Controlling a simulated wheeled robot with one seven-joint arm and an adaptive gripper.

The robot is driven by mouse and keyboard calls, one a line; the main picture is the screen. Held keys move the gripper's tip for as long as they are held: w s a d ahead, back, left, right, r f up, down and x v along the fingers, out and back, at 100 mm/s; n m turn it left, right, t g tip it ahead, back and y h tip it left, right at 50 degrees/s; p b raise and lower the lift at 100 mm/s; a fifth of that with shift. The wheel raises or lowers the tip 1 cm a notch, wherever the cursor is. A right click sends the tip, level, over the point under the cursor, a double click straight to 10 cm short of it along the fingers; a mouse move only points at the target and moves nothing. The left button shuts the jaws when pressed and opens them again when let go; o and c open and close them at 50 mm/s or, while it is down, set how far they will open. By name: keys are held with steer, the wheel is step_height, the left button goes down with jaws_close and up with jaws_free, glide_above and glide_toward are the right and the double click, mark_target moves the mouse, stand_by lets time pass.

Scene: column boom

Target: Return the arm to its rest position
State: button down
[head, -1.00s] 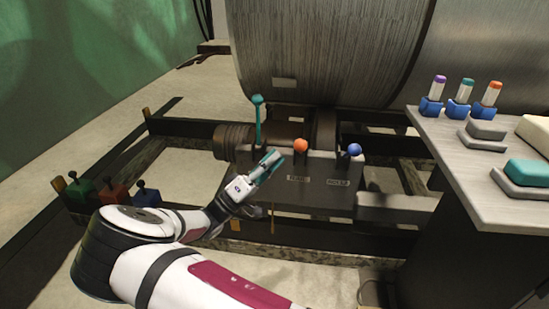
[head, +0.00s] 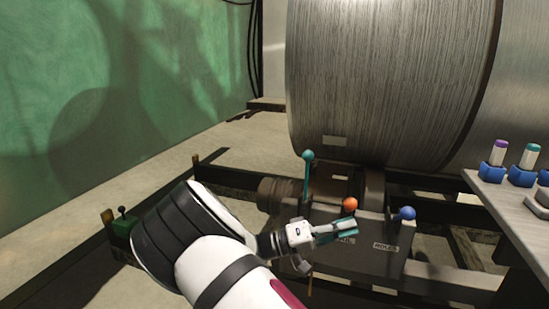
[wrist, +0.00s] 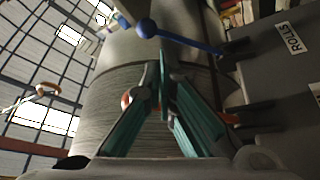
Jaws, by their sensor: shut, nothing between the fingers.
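My gripper (head: 350,230) is shut and empty, with teal fingers, in front of the lever box in the head view. In the wrist view its fingertips (wrist: 160,75) meet in the middle of the picture. My white arm reaches in from the bottom of the head view. The lever box (head: 365,262) carries a teal-knobbed lever (head: 307,172), an orange knob (head: 350,204) just above my fingers, and a blue-knobbed lever (head: 405,213). The blue-knobbed lever also shows in the wrist view (wrist: 147,28). Whether my fingers touch the orange-knobbed lever, I cannot tell.
A large metal drum (head: 390,80) stands behind the lever box. A grey table (head: 510,205) with purple-topped and teal-topped items in blue holders is at the right. Dark frame beams surround the base.

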steer(key=s+d+r+g+y, duration=0.35)
steer(key=s+y, duration=0.25)
steer(key=s, duration=0.4)
steer(key=s+d+r+g+y, duration=0.3)
steer(key=s+d+y, duration=0.2)
steer(key=s+y, duration=0.3)
steer(key=s+a+r+n+t+y, duration=0.1)
steer(key=s+a+n+t+y, duration=0.2)
steer(key=s, duration=0.8)
steer(key=s+a+r+n+t+y, duration=0.1)
steer(key=s+a+t+y, duration=0.25)
steer(key=s, duration=0.75)
step_height(320, 180, up, 35)
steer(key=n+t+p, duration=0.1)
steer(key=t+p, duration=0.2)
steer(key=p, duration=2.9)
steer(key=shift+w+f+p, duration=0.2)
steer(key=shift+w+p, duration=0.15)
steer(key=shift+w, duration=0.05)
steer(key=shift+y, duration=0.25)
